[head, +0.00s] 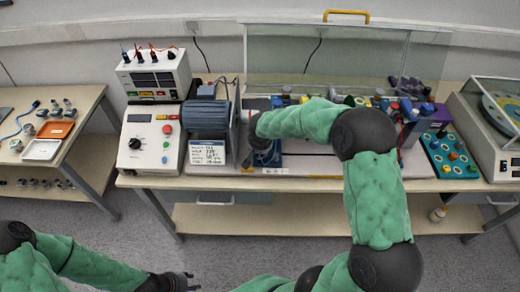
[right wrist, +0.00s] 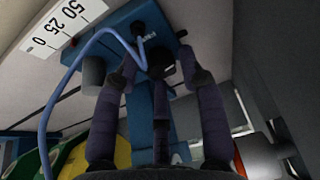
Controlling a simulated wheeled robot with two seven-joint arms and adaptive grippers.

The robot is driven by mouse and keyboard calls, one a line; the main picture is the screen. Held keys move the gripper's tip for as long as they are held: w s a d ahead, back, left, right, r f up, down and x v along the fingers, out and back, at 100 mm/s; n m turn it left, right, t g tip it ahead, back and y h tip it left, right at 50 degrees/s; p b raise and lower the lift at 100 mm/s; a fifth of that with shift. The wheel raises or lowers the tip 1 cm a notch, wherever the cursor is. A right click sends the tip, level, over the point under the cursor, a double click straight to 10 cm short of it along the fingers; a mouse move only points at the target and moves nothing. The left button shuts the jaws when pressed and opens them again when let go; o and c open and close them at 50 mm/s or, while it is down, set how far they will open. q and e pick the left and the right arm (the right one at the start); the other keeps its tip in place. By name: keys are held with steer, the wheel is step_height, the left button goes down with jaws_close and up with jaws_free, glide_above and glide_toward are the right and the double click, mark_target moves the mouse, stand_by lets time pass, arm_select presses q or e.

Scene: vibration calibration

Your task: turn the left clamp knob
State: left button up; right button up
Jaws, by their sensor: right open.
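A blue fixture (head: 268,160) stands on the middle bench, mostly hidden by my right gripper (head: 250,155) in the head view. In the right wrist view the blue fixture (right wrist: 150,22) carries a dark knob-like part (right wrist: 160,58) and a grey cylinder (right wrist: 93,72). My right gripper (right wrist: 160,80) is open, its fingers spread close around the dark part. I cannot tell whether they touch it, nor which part is the left clamp knob. My left gripper (head: 186,281) hangs low in front of the bench, away from the fixture; its fingers are too small to judge.
A blue cable (right wrist: 72,62) loops beside the fingers in the right wrist view. A grey ribbed unit (head: 207,118) and a control box (head: 148,140) stand left of the fixture. A clear screen (head: 300,62) rises behind.

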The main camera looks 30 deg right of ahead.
jaws_close()
